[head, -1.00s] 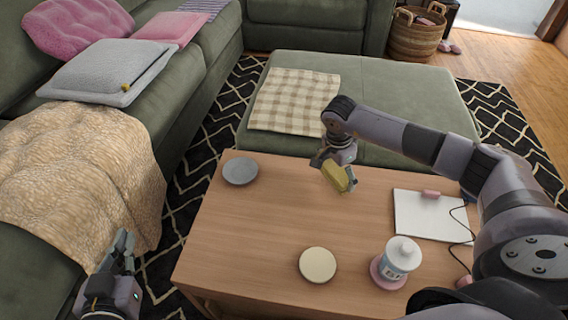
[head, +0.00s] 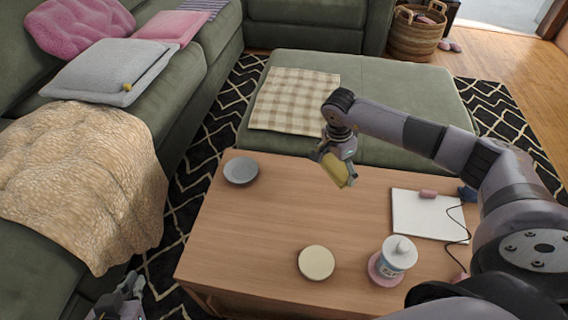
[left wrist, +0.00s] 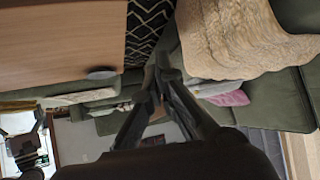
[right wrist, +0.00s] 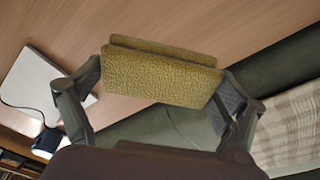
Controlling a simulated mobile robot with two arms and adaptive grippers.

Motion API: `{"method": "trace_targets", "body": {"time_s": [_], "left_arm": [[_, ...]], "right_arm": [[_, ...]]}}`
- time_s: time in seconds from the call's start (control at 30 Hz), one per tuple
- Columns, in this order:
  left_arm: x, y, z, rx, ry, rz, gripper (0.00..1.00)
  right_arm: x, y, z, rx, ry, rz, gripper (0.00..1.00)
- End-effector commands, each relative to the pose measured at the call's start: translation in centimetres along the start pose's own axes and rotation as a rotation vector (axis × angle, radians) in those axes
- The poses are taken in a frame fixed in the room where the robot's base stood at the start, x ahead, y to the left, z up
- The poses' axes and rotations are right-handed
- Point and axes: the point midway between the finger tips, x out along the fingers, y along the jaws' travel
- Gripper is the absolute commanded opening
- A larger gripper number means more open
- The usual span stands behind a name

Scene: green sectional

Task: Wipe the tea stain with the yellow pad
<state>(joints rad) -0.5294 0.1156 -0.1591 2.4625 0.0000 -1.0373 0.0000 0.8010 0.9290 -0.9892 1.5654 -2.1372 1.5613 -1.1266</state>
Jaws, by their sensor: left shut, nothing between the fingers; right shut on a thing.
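The yellow pad (head: 341,170) is held in my right gripper (head: 338,160) above the far part of the wooden table (head: 270,220). In the right wrist view the pad (right wrist: 160,75) sits between the two fingers, with the table surface beyond it. I cannot tell whether the pad touches the table. No tea stain can be made out on the visible tabletop. My left gripper (head: 132,290) is low at the left, beside the table and next to the sofa. It is shut and empty, and its fingers (left wrist: 160,75) meet in the left wrist view.
The table's middle is clear. A green ottoman (head: 400,95) stands behind.

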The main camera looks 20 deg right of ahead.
Motion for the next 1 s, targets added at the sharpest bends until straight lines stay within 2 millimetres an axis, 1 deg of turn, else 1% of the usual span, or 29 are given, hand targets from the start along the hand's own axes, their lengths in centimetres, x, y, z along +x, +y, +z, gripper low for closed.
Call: {"method": "trace_targets", "body": {"time_s": [0.4, 0.6, 0.77, 1.0], "left_arm": [[-1.1, -0.4, 3.5, -0.003, -0.173, -0.009, 0.00], [-1.6, -0.6, 4.7, -0.004, -0.237, -0.013, 0.00], [-1.8, -0.6, 5.1, -0.005, -0.255, -0.014, 0.00], [-1.8, -0.6, 5.2, -0.005, -0.257, -0.014, 0.00]], "right_arm": [[-1.1, 0.0, -0.3, 0.004, 0.000, 0.000, 0.69], [-1.4, 0.1, -0.4, 0.005, 0.000, 0.001, 0.69], [-1.4, 0.1, -0.5, 0.005, 0.000, 0.001, 0.69], [-1.4, 0.0, -0.5, 0.005, 0.000, 0.001, 0.69]]}}
